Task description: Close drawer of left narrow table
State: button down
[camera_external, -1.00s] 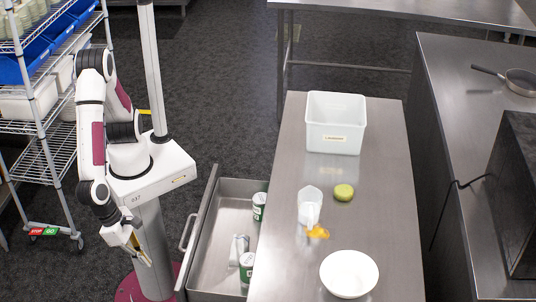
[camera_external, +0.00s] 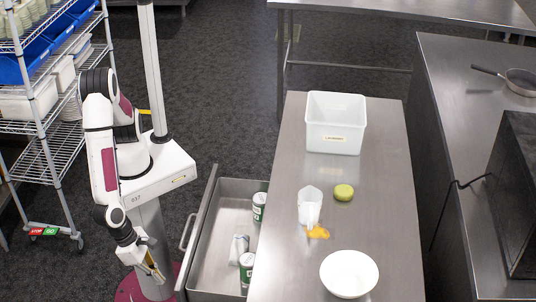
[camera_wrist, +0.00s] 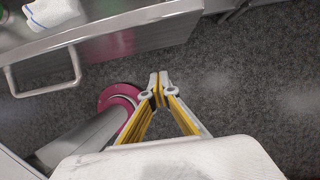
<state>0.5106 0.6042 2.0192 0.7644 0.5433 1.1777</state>
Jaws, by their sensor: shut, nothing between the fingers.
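The drawer (camera_external: 224,238) of the narrow steel table (camera_external: 287,215) is pulled out to the left of the table. Its front panel (camera_external: 201,225) carries a bar handle (camera_external: 186,232) on the outer face. Two green-and-white cans and a pale cloth-like item lie in the drawer. My gripper (camera_external: 157,277) is shut and empty, left of the handle and apart from it, pointing down. In the wrist view the fingertips (camera_wrist: 159,82) meet over the floor, and the handle (camera_wrist: 45,72) and drawer front (camera_wrist: 125,42) are at the upper left.
A wire shelf (camera_external: 50,150) is at left. My base is close beside the gripper. Open floor lies behind the drawer.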

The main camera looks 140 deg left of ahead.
jog(key=shift+w+a+f, duration=0.45)
jog(key=shift+w+a, duration=0.4)
jog(key=shift+w+a+f, duration=0.45)
jog(key=shift+w+a, duration=0.35)
jog(key=shift+w+a, duration=0.1)
jog(key=w+a, duration=1.6)
jog(key=shift+w+a, duration=0.25)
jog(key=shift+w+a+r, duration=0.1)
jog(key=shift+w+r, duration=0.05)
